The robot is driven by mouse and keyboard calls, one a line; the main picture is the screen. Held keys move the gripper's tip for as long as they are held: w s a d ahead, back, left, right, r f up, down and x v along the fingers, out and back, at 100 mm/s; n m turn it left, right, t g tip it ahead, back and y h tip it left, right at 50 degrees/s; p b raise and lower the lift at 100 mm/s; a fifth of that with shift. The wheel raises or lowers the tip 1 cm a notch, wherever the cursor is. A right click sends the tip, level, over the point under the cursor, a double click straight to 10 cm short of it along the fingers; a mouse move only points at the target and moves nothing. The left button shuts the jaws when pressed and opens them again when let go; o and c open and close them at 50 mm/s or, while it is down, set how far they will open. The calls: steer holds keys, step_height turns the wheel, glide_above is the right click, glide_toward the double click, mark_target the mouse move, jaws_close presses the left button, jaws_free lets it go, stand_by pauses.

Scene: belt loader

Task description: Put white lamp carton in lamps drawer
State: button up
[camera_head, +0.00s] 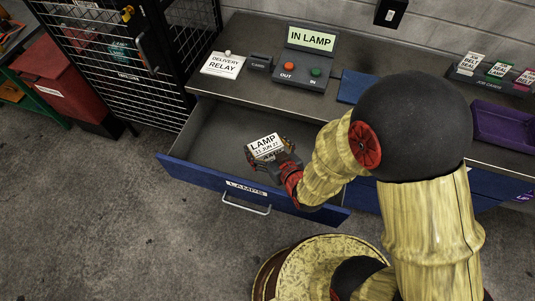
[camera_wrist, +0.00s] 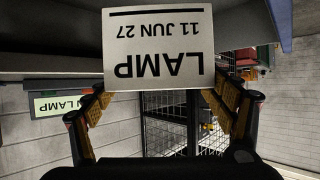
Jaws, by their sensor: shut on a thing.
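The white lamp carton (camera_head: 265,147), printed "LAMP 11 JUN 27", is held by my gripper (camera_head: 268,158) over the open lamps drawer (camera_head: 205,169). In the wrist view the carton (camera_wrist: 158,48) appears upside down between my gripper's fingers (camera_wrist: 165,107). The drawer is blue-fronted with a grey interior, a "LAMPS" label and a metal handle. The carton looks to be within the drawer's outline; whether it touches the floor of the drawer I cannot tell. My forearm and hand hide the drawer's right part.
The steel counter (camera_head: 255,40) behind holds an "IN LAMP" display (camera_head: 311,39), a button box (camera_head: 300,75), a "DELIVERY RELAY" card (camera_head: 223,65) and a purple tray (camera_head: 502,125). A wire cage (camera_head: 110,45) and red bin (camera_head: 62,80) stand left. The drawer's visible left interior is empty.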

step_height(320, 180, down, 2)
steer(key=shift+a+f+b, duration=0.1)
steer(key=shift+b, duration=0.5)
steer(key=shift+w+f, duration=0.25)
steer(key=shift+f, duration=0.25)
steer(key=shift+w+a+f+b, duration=0.8)
steer(key=shift+w+f+b, duration=0.4)
steer(key=shift+w+f, duration=0.9)
steer(key=shift+w+a+f+b, duration=0.8)
steer(key=shift+w+f+b, duration=0.35)
steer(key=shift+w+f, duration=0.95)
steer(key=shift+w+a+f+b, duration=0.8)
steer(key=shift+w+f+b, duration=0.4)
steer(key=shift+w+f, duration=0.9)
steer(key=shift+f, duration=0.1)
steer(key=shift+f, duration=0.15)
steer(key=o, duration=1.2)
steer(key=shift+o, duration=0.7)
